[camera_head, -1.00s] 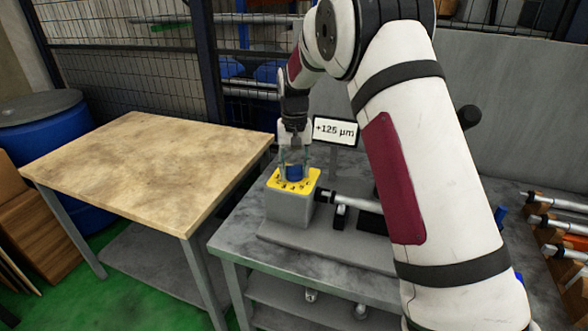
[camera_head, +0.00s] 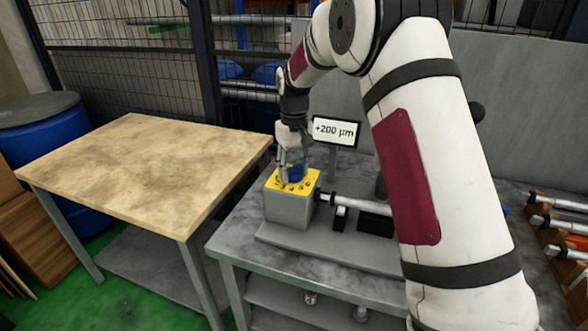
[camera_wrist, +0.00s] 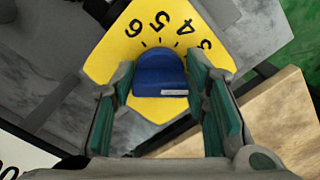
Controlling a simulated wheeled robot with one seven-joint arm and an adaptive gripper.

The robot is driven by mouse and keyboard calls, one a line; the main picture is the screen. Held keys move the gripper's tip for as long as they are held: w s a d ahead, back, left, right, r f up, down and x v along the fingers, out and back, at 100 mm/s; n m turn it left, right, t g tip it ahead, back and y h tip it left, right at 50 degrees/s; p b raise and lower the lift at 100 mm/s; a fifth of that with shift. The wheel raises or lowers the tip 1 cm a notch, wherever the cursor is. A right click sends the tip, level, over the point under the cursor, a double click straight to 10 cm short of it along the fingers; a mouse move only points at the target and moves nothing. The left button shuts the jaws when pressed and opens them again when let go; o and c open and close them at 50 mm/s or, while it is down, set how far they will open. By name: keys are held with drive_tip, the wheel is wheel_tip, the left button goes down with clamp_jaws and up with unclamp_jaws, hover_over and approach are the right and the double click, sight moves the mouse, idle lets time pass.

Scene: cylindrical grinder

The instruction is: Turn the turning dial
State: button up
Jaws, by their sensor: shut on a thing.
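The blue turning dial (camera_wrist: 160,75) sits on a yellow numbered plate (camera_wrist: 118,45) in the wrist view, with a white mark on its near side. In the head view the yellow plate (camera_head: 310,178) tops a grey block (camera_head: 288,208), and the blue dial (camera_head: 295,171) shows partly behind the fingers. My gripper (camera_head: 292,168) reaches down onto the dial. In the wrist view its green-padded fingers (camera_wrist: 162,90) stand on both sides of the dial, shut on it. A display (camera_head: 336,131) behind reads +200 µm.
The grinder's metal shaft (camera_head: 345,200) runs right from the block on a grey bench (camera_head: 245,240). A bare wooden table (camera_head: 140,165) stands at left. A rack with several metal rods (camera_head: 560,225) is at far right. My arm crosses the right side.

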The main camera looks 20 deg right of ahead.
sight(294, 166)
drive_tip(key=o, duration=1.1)
drive_tip(key=shift+r, duration=0.1)
wheel_tip(294, 166, up, 12)
drive_tip(key=shift+f, duration=0.1)
